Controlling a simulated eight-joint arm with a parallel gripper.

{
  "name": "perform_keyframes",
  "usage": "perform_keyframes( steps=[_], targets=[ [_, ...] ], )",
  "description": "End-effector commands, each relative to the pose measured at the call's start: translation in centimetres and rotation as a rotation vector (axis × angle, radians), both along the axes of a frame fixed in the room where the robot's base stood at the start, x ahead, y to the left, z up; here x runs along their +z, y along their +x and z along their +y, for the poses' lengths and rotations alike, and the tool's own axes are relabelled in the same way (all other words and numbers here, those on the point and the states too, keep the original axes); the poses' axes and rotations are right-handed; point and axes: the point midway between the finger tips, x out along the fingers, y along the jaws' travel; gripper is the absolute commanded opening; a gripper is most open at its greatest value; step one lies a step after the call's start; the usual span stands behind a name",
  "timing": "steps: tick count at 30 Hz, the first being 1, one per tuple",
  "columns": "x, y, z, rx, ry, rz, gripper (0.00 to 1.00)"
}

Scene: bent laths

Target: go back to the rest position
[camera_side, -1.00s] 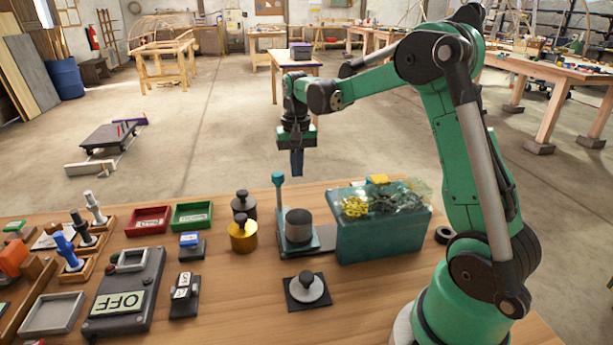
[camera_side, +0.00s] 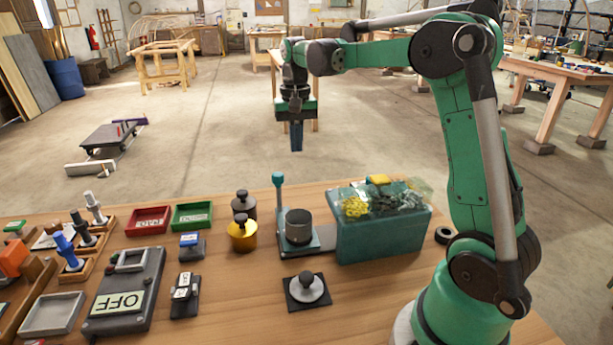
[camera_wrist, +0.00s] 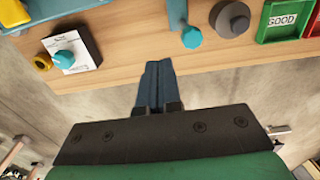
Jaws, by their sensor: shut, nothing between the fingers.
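My gripper (camera_side: 296,136) hangs pointing down in the side view, high above the far edge of the workbench (camera_side: 370,300). Its blue fingers are together and hold nothing. In the wrist view the shut fingers (camera_wrist: 157,80) point toward the edge of the bench (camera_wrist: 130,60). My gripper touches nothing.
Below stand a teal bin with a bag and yellow and dark pieces (camera_side: 385,235), a press with a teal lever (camera_side: 297,228), dark and gold weights (camera_side: 243,235), red (camera_side: 148,220) and green (camera_side: 193,216) trays, and an OFF switch box (camera_side: 125,300). Air around my gripper is clear.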

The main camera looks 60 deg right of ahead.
Motion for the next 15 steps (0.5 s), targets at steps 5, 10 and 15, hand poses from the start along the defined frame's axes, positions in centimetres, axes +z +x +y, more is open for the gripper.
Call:
perform_keyframes(
  steps=[5,10,15],
  targets=[
    [0.6,-0.3,1.6,0.057,-0.018,-0.04,0.0],
    [1.7,-2.0,6.2,0.236,-0.075,-0.167,0.0],
    [1.5,-4.7,11.0,0.448,-0.142,-0.325,0.0]
  ],
)
